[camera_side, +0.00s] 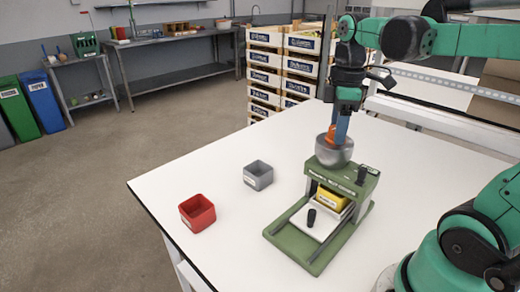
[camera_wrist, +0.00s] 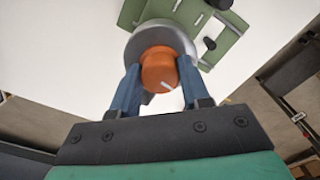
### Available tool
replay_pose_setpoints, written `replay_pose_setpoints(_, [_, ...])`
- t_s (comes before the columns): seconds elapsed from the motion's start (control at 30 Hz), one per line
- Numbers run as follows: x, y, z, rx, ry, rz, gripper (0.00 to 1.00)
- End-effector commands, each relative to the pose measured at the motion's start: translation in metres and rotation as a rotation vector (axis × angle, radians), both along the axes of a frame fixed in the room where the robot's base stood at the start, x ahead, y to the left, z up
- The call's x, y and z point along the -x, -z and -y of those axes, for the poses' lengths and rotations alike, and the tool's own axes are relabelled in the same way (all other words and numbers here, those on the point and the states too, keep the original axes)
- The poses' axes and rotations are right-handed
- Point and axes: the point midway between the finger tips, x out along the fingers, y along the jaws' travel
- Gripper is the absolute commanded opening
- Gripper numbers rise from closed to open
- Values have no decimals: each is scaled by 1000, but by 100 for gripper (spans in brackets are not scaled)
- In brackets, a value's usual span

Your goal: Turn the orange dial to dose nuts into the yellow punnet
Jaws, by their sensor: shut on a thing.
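The orange dial (camera_wrist: 158,68) sits at the top of a grey metal bowl-shaped hopper (camera_side: 333,152) on the green dosing machine (camera_side: 345,177). In the wrist view, a pale mark shows on the dial, toward its lower right. My gripper (camera_wrist: 160,82) is shut on the dial, its blue fingers on either side of it. In the side view, my gripper (camera_side: 340,130) comes down from above and partly covers the dial (camera_side: 331,133). The yellow punnet (camera_side: 330,199) stands inside the machine's frame, under the green top. Its contents are hidden.
A grey punnet (camera_side: 258,175) and a red punnet (camera_side: 197,213) stand on the white table (camera_side: 165,190), left of the machine. A black-handled white slide (camera_side: 311,217) is at the machine's front. The table's left part is mostly clear. Stacked crates (camera_side: 278,70) stand behind.

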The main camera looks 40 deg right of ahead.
Motion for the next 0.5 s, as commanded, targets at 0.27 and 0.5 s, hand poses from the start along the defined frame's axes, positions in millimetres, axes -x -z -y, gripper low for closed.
replay_pose_setpoints(0.27, [0, 0, -1, -1, 257, 0, 0])
replay_pose_setpoints(0.5, [0, 0, -1, -1, 485, 0, 0])
